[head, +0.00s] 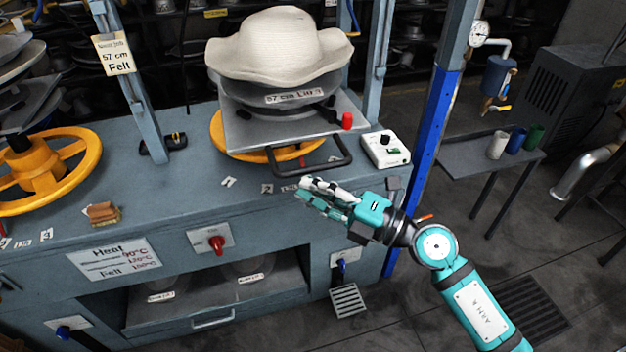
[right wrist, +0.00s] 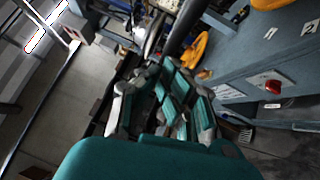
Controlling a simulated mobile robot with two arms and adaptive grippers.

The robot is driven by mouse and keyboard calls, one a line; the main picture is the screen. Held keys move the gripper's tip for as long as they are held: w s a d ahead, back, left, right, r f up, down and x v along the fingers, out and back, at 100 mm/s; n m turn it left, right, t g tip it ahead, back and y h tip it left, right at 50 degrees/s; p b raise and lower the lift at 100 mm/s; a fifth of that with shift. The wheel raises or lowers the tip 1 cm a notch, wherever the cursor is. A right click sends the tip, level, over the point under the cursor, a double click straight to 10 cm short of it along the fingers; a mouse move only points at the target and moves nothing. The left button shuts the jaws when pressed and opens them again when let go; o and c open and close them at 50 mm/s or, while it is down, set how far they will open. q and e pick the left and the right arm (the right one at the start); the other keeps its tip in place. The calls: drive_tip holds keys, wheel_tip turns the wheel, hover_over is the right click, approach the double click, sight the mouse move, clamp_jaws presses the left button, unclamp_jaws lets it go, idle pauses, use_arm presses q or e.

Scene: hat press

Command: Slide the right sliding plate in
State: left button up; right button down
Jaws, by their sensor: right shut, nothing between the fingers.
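The right sliding plate (head: 240,128) is a grey metal sheet on the press in the middle of the head view. It juts out toward me, with a dark bar handle (head: 312,168) at its front edge. A hat mould labelled 57 cm and a cream felt hat (head: 278,45) sit on top of it. My right gripper (head: 308,191) is shut and empty, just in front of and below the handle, apart from it as far as I can tell. The gripper's fingers (right wrist: 165,105) also show in the right wrist view. My left gripper is not in view.
A yellow handwheel (head: 225,137) sits under the plate. A white control box (head: 385,149) stands right of it, and a blue post (head: 425,150) further right. Another yellow wheel (head: 50,170) is at the left. The bench top (head: 190,190) in front is mostly clear.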

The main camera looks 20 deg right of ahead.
drive_tip(key=shift+w, duration=0.25)
